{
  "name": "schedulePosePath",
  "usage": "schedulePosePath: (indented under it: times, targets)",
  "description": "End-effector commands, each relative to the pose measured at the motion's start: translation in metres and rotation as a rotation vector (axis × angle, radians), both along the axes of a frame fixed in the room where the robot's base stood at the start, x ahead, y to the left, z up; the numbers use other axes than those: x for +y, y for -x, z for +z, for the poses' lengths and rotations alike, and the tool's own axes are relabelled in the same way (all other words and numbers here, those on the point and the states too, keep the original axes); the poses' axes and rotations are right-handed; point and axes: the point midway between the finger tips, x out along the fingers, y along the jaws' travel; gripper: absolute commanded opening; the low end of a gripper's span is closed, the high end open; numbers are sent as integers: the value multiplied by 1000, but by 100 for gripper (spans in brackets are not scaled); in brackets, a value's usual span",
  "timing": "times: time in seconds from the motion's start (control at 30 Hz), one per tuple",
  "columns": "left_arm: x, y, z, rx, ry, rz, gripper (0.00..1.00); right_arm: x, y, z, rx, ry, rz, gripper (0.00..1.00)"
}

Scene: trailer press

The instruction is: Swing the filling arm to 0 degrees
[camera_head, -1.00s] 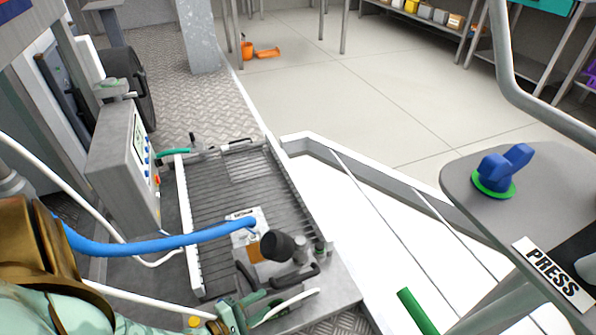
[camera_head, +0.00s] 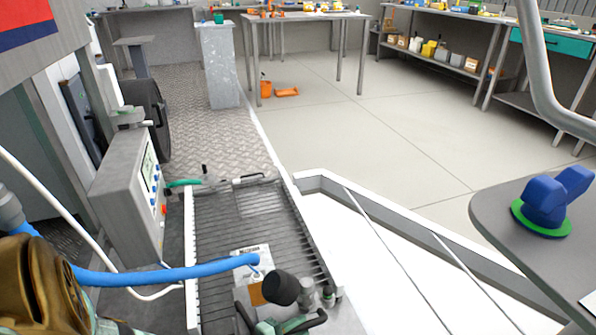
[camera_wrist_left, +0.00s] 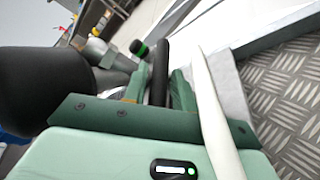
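A dark cylinder (camera_head: 281,287) sits at the near end of the slatted grey bed, beside a metal fitting (camera_head: 308,292). A blue hose (camera_head: 170,273) runs from the left to a point just behind this cylinder. I cannot tell which part is the filling arm, nor read its angle. My left gripper (camera_head: 283,325) is at the bottom edge of the head view, by a black curved handle (camera_head: 315,321). In the left wrist view its green fingers (camera_wrist_left: 160,88) stand on both sides of the black handle (camera_wrist_left: 161,60) and appear closed on it. My right gripper is not in view.
A grey control box (camera_head: 133,205) with buttons stands left of the slatted bed (camera_head: 215,215). A white hose (camera_head: 60,218) hangs at left, and a white tube (camera_wrist_left: 212,115) crosses the wrist view. A blue knob (camera_head: 545,197) sits on a grey panel at right. Open floor lies beyond.

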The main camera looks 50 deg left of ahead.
Motion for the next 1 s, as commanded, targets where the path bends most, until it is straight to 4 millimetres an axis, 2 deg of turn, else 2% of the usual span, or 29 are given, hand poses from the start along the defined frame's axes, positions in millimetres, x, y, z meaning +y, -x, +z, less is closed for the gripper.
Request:
schedulePosePath:
  times: [0.03,0.07,0.1,0.37,0.57,1.0]
  targets:
    - [0,0,0,0,0,0,12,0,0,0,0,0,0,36]
    - [0,0,0,0,0,0,3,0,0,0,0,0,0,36]
    - [0,0,0,0,0,0,0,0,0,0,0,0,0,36]
    - [0,-1,0,0,1,14,0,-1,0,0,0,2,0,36]
    - [1,-8,0,-1,4,86,0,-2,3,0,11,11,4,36]
    - [14,-33,-1,2,8,453,0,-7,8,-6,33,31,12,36]
